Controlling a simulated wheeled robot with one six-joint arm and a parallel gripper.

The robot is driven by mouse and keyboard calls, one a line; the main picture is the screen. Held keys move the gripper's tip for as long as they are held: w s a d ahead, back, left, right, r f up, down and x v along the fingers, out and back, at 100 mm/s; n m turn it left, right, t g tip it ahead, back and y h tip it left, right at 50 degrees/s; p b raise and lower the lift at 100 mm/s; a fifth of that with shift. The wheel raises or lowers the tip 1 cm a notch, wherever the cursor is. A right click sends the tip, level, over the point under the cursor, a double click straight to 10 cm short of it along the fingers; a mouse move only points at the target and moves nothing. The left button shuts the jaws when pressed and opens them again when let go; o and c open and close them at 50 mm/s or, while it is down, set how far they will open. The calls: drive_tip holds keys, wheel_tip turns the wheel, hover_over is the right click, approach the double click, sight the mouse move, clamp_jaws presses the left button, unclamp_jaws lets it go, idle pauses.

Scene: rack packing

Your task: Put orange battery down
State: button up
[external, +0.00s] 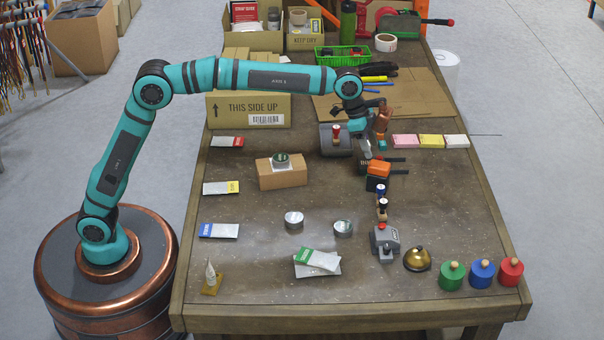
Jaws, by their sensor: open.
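The orange battery (380,168) is a small orange block at the right middle of the table. It sits upon or directly above a dark block (376,184); contact between them is hard to tell.
Stamps (382,191) and a grey device (384,240) stand in front of the battery. A dark grey block (335,142) is to the left, and pink, yellow and white pads (430,141) are to the right. A cardboard box (282,174) stands left. Free table lies right of the stamps.

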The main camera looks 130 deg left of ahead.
drive_tip(key=shift+s+r, duration=0.1)
drive_tip(key=shift+r, duration=0.2)
drive_tip(key=s+d+r+m+t+y, duration=0.15)
drive_tip(key=d+r, duration=0.45)
drive_tip(key=d, duration=0.7)
drive_tip(key=s+d+r+t, duration=0.2)
drive_tip(key=d+r, duration=0.4)
drive_tip(key=d, duration=0.6)
drive_tip(key=s+d+r+m+t, duration=0.15)
drive_tip(key=d+r, duration=0.45)
drive_tip(key=d, duration=0.7)
drive_tip(key=s+d+r+t, duration=0.35)
drive_tip(key=s+d, duration=0.75)
drive_tip(key=d, duration=0.4)
drive_tip(key=s+d+f+t+h, duration=0.1)
drive_tip(key=s+d+f+t, duration=0.1)
drive_tip(key=s+d, duration=0.4)
drive_tip(key=s+d+f+m+t+h, duration=0.1)
drive_tip(key=s+d, duration=0.4)
drive_tip(key=s, duration=0.6)
drive_tip(key=shift+d+f+m+t+h, duration=0.35)
drive_tip(key=shift+f+t+h, duration=0.3)
drive_tip(key=shift+f+t, duration=0.3)
